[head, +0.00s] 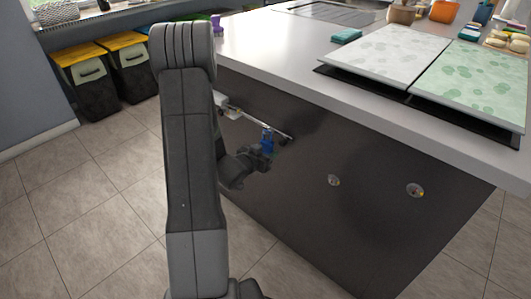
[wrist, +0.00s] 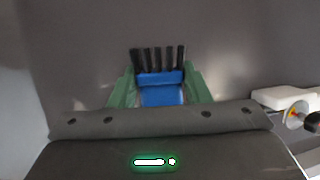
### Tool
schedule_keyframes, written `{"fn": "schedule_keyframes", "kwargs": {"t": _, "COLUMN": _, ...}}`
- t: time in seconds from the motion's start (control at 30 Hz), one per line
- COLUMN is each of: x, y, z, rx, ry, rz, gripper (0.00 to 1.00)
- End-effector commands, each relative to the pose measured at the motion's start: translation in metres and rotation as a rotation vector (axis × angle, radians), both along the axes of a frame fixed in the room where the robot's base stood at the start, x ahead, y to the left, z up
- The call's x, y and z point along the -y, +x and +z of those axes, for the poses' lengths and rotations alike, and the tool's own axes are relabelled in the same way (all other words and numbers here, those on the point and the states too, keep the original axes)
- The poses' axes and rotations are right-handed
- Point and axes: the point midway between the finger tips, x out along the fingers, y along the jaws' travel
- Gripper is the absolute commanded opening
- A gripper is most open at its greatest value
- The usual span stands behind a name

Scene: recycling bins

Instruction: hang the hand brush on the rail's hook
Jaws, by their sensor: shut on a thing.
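The hand brush (head: 267,139) is blue. In the wrist view the brush (wrist: 161,94) shows its blue body and a row of black bristles at its far end. My gripper (head: 264,150) is shut on it; the green fingers (wrist: 160,86) stand on both sides of the blue part. The rail (head: 262,125) is a thin light bar along the dark front of the counter. The brush is at the rail in the head view, overlapping it; I cannot tell whether they touch. The hook itself is too small to make out.
A white block (wrist: 283,98) and a round knob-like end (wrist: 298,114) show at the right in the wrist view. Yellow-lidded bins (head: 85,75) stand at the left. The tiled floor (head: 90,210) is clear.

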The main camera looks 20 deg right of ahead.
Motion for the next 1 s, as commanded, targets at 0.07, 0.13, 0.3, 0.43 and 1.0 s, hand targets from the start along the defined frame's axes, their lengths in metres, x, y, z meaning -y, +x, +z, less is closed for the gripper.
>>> {"fn": "schedule_keyframes", "kwargs": {"t": 0.07, "x": 0.0, "y": 0.0, "z": 0.0, "rx": 0.0, "ry": 0.0, "rz": 0.0, "gripper": 0.21}}
{"fn": "schedule_keyframes", "kwargs": {"t": 0.13, "x": 0.0, "y": 0.0, "z": 0.0, "rx": 0.0, "ry": 0.0, "rz": 0.0, "gripper": 0.21}}
{"fn": "schedule_keyframes", "kwargs": {"t": 0.3, "x": 0.0, "y": 0.0, "z": 0.0, "rx": 0.0, "ry": 0.0, "rz": 0.0, "gripper": 0.69}}
{"fn": "schedule_keyframes", "kwargs": {"t": 0.43, "x": 0.0, "y": 0.0, "z": 0.0, "rx": 0.0, "ry": 0.0, "rz": 0.0, "gripper": 0.69}}
{"fn": "schedule_keyframes", "kwargs": {"t": 1.0, "x": -0.062, "y": -0.04, "z": 0.029, "rx": -0.001, "ry": 0.001, "rz": 0.004, "gripper": 0.69}}
